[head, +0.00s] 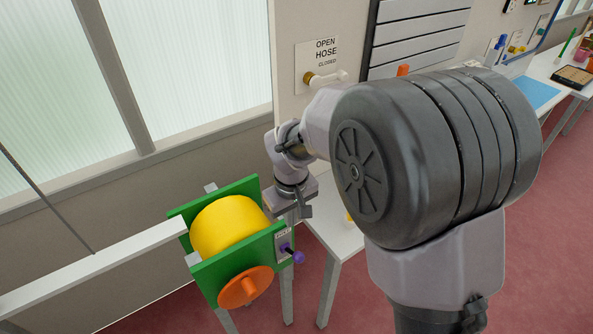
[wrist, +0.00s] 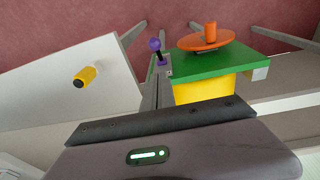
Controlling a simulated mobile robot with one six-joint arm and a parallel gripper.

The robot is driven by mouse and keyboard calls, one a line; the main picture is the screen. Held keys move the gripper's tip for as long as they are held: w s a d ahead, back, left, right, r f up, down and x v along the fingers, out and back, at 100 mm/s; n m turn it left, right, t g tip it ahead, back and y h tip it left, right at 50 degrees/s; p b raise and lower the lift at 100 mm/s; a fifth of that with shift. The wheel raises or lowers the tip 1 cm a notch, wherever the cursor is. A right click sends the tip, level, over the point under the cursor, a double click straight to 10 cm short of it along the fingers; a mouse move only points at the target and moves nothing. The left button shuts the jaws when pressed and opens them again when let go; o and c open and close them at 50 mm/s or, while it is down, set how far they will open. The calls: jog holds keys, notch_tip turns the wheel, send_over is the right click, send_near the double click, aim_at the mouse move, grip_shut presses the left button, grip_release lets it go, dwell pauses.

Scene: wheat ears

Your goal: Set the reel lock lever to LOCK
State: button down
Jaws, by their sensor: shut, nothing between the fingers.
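The reel has a yellow drum (head: 228,226) between green side plates (head: 207,274), with an orange crank disc (head: 246,288) on the near side. The reel lock lever (head: 297,257) has a purple knob and sits on a small pale label plate (head: 283,241) at the reel's right end; the label is too small to read. In the wrist view the purple lever (wrist: 157,48) stands beside the green plate (wrist: 220,61). My gripper (head: 304,210) is shut and empty, above and behind the lever, apart from it. Its dark edge (wrist: 160,121) crosses the lower wrist view.
A white table (head: 340,238) stands right of the reel; the wrist view shows a yellow, black-ended object (wrist: 87,76) on it. A hose valve panel (head: 317,62) is on the wall behind. A white beam (head: 90,266) runs left from the reel.

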jog(key=b, duration=0.3)
send_near(295, 253)
jog(key=f, duration=0.1)
jog(key=w+f, duration=0.1)
jog(key=f, duration=0.3)
jog(key=shift+w+a+f, duration=0.1)
jog(key=shift+w+a, duration=0.15)
jog(key=shift+a, duration=0.05)
jog(key=shift+s+d+f, duration=0.15)
jog(key=shift+d+f, duration=0.1)
jog(key=shift+f, duration=0.25)
jog(key=shift+f+b, duration=0.1)
jog(key=shift+b, duration=0.2)
